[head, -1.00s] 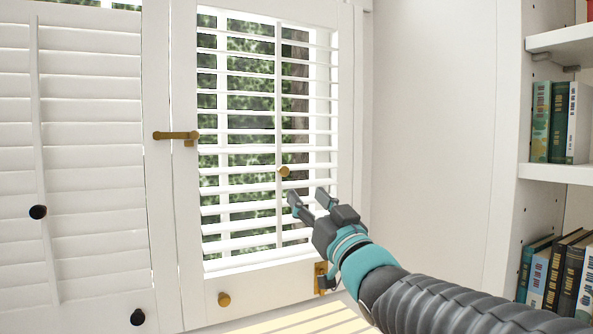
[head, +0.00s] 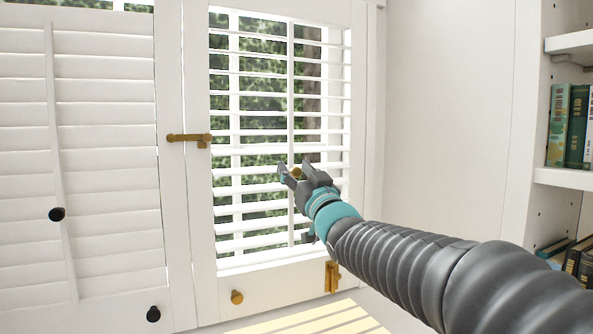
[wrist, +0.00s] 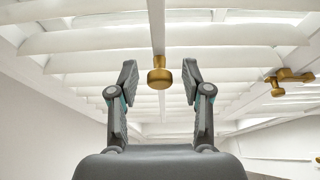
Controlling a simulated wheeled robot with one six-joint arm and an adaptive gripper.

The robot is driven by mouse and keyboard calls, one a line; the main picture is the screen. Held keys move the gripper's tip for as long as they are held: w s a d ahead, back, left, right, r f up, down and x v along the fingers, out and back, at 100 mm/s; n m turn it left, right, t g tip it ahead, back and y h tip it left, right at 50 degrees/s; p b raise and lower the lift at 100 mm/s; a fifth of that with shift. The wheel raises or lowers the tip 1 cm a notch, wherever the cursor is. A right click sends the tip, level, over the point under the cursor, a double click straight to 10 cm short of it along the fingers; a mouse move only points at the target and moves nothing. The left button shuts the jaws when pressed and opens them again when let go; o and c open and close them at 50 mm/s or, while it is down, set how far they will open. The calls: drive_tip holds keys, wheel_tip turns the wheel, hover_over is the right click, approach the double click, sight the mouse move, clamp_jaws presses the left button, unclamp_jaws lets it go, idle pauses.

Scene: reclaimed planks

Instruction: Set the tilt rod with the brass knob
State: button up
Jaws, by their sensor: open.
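The brass knob (wrist: 160,76) sits on the white tilt rod (wrist: 156,28) in the wrist view, centred between my two open fingers and apart from both. In the head view the tilt rod (head: 290,90) runs upright down the middle of the right shutter panel's open slats (head: 250,187). The brass knob (head: 296,172) shows there partly behind my gripper (head: 291,172). My gripper is open around the knob's sides and holds nothing.
The left panel has closed slats and a rod with a black knob (head: 57,214). A brass latch bar (head: 188,138) joins the panels at mid height. A lower brass knob (head: 237,297) and a brass catch (head: 332,276) are on the bottom rail. A bookshelf (head: 563,177) stands at right.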

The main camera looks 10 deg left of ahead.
clamp_jaws()
drive_tip(key=shift+f, duration=0.1)
wheel_tip(320, 180, down, 5)
drive_tip(key=b, duration=0.4)
drive_tip(key=shift+b, duration=0.3)
unclamp_jaws()
